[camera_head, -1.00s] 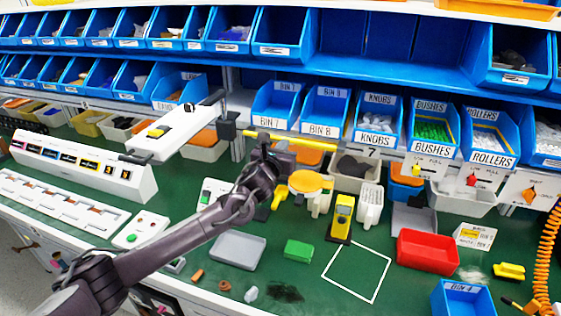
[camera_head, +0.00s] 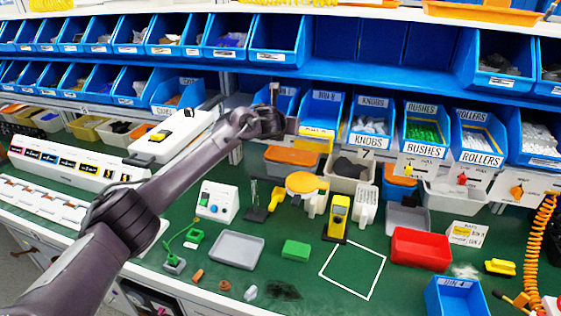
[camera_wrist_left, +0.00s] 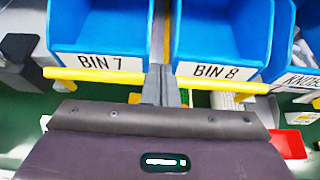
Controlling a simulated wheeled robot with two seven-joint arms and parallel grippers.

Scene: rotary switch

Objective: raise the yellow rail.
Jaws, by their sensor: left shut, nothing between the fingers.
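The yellow rail (camera_head: 317,133) is a thin bar in front of the lower blue bins. In the head view only its right part shows, and my gripper and forearm hide the rest. In the left wrist view the rail (camera_wrist_left: 105,78) runs nearly level below the BIN 7 and BIN 8 labels. My left gripper (camera_head: 273,97) is shut and empty, with its fingers pointing up. In the wrist view the closed fingers (camera_wrist_left: 161,84) cross the middle of the rail; I cannot tell whether they touch it. My right gripper is not in view.
Blue bins (camera_head: 324,112) stand close behind the rail. A white box with a yellow switch (camera_head: 165,137) lies to its left. An orange-lidded bin (camera_head: 291,160) and a yellow device (camera_head: 338,217) stand below on the green bench.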

